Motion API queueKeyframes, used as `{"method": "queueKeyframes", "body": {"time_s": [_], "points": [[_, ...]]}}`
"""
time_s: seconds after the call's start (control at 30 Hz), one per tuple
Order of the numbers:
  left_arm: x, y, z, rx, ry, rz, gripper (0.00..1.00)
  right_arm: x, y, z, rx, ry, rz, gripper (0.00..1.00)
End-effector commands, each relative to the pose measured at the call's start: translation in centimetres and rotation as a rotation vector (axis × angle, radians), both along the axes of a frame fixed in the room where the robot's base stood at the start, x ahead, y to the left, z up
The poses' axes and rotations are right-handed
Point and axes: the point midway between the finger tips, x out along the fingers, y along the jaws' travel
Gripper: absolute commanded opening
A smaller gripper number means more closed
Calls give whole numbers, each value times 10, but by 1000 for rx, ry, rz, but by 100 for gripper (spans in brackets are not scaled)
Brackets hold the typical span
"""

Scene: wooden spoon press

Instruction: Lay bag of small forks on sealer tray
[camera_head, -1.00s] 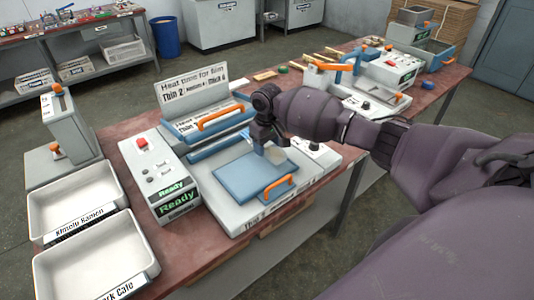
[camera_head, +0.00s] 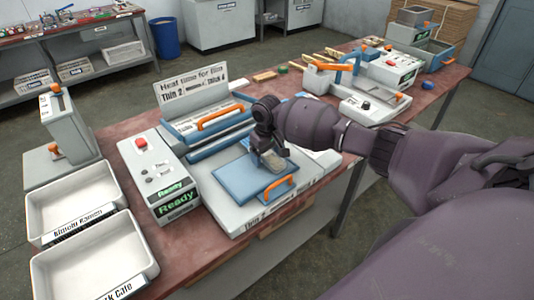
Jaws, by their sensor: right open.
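The sealer's blue tray (camera_head: 238,182) lies flat at the front of the heat sealer, with an orange handle (camera_head: 279,187) at its front edge. My right gripper (camera_head: 271,160) points down over the tray's right part, with its jaws open. A small pale, beige-grey bag (camera_head: 274,161) shows at the fingertips, at the tray's right side. The arm and fingers partly cover it, and its forks are too small to make out. I cannot tell whether the bag rests fully on the tray. My left gripper is out of view.
The sealer's raised lid (camera_head: 205,118) with an orange handle stands behind the tray. A control box (camera_head: 158,170) reading "Ready" is to its left. Two white bins (camera_head: 75,200) are at the front left. Another sealer (camera_head: 362,105) stands at the back right.

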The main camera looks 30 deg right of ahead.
Motion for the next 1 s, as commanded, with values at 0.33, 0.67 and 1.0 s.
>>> {"method": "queueKeyframes", "body": {"time_s": [0.33, 0.67, 1.0], "points": [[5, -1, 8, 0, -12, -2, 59, 1, 0, 30, -1, -4, 1, 82], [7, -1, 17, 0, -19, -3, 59, 1, 0, 92, -1, -3, 1, 82], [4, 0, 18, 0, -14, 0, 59, 0, 0, 122, 0, 0, -1, 82]]}}
